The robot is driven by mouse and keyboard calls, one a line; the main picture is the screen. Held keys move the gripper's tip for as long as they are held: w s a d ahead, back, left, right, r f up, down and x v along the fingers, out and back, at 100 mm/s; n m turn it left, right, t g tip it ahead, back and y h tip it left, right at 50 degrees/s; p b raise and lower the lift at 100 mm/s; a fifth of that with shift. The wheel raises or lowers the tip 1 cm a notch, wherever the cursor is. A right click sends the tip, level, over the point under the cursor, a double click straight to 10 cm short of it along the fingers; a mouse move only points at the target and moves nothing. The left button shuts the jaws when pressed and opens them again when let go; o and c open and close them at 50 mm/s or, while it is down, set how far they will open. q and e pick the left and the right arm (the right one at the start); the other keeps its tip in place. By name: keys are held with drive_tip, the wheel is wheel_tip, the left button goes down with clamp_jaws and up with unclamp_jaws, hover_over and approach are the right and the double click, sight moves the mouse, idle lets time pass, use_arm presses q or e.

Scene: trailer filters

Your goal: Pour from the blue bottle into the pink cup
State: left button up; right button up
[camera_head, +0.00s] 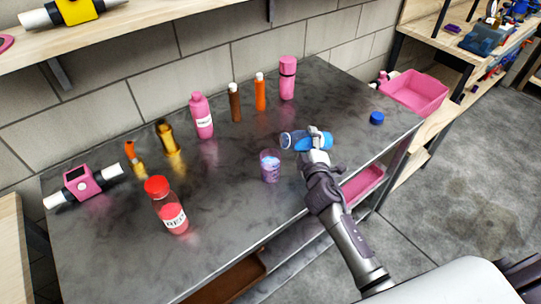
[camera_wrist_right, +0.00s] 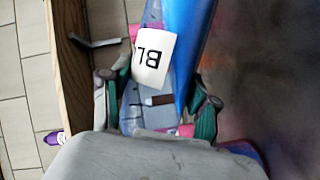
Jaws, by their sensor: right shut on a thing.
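The blue bottle (camera_head: 318,139) lies almost level in the air over the table, its clear end pointing left. My right gripper (camera_head: 317,156) is shut on it. In the right wrist view the bottle (camera_wrist_right: 187,45) shows its white label with the letters BL, between the two fingers of my right gripper (camera_wrist_right: 155,105). A small see-through pink-purple cup (camera_head: 270,167) stands upright on the table, below and left of the bottle's clear end. Whether liquid leaves the bottle cannot be told. My left gripper is not in view.
A blue cap (camera_head: 376,118) lies on the dark table (camera_head: 235,215). A red-capped bottle (camera_head: 168,206) stands at the front left. A pink bottle (camera_head: 202,115), brown and orange bottles and a pink flask (camera_head: 287,78) stand along the back. A pink bin (camera_head: 415,92) is beyond the right end.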

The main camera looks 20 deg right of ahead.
sight(307, 134)
drive_tip(key=shift+d+r+n, duration=0.1)
drive_tip(key=shift+r+n, duration=0.4)
drive_tip(key=shift+r, duration=0.1)
idle(1.1)
drive_tip(key=shift+a+r+n+t+b, duration=0.35)
drive_tip(key=shift+r+n+t+b, duration=0.15)
drive_tip(key=shift+r+n+b, duration=0.2)
idle(1.8)
drive_tip(key=shift+r+n+t, duration=0.3)
drive_tip(key=shift+r+n, duration=0.3)
drive_tip(key=shift+r, duration=0.05)
idle(1.2)
